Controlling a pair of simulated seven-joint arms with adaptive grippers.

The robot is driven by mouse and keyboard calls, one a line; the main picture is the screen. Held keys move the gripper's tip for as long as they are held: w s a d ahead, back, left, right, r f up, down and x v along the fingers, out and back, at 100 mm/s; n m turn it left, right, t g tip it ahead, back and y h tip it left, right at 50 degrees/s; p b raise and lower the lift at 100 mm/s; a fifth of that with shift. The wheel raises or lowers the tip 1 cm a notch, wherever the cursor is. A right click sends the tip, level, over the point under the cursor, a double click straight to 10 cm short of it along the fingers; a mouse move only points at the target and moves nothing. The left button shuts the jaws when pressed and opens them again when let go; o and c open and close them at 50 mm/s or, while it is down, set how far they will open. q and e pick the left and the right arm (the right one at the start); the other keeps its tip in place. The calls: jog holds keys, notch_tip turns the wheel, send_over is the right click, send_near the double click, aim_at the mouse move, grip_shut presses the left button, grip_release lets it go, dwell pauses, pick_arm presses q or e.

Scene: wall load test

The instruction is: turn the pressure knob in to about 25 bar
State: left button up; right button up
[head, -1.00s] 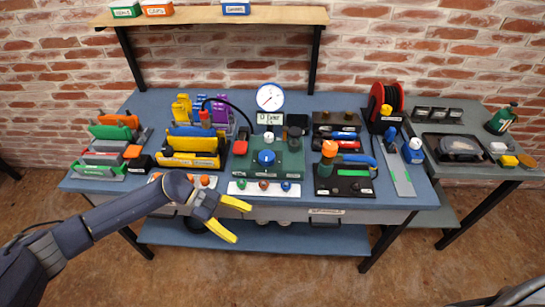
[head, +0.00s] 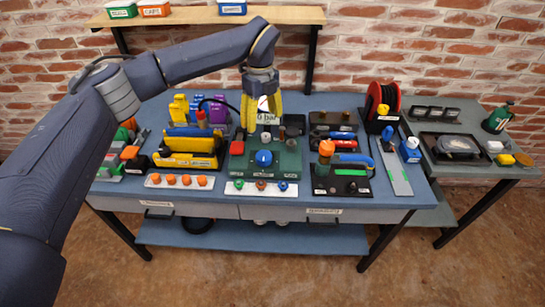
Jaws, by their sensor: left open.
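A green pump block (head: 288,165) stands at the middle of the blue bench. It carries a big blue knob (head: 264,157) on top and a smaller pale knob (head: 266,136) behind it. A sign reading about "0 bar" (head: 268,118) stands at the back of the block. The round white gauge is mostly hidden behind my left gripper (head: 263,114); its needle cannot be read. My left gripper points down with its yellow fingers apart and empty, above the back of the block. I cannot tell whether it touches anything. My right gripper is out of view.
A yellow rack (head: 186,160) stands left of the block. A black box with an orange knob (head: 326,150) stands to the right. A white strip with several small knobs (head: 262,188) lies in front. A black hose (head: 215,100) arches behind. A wooden shelf (head: 180,18) hangs above.

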aim_at(264, 155)
pick_arm(q)
notch_tip(264, 155, down, 17)
jog(key=shift+w+f, duration=0.1)
dwell(0.6)
jog(key=c, duration=1.3)
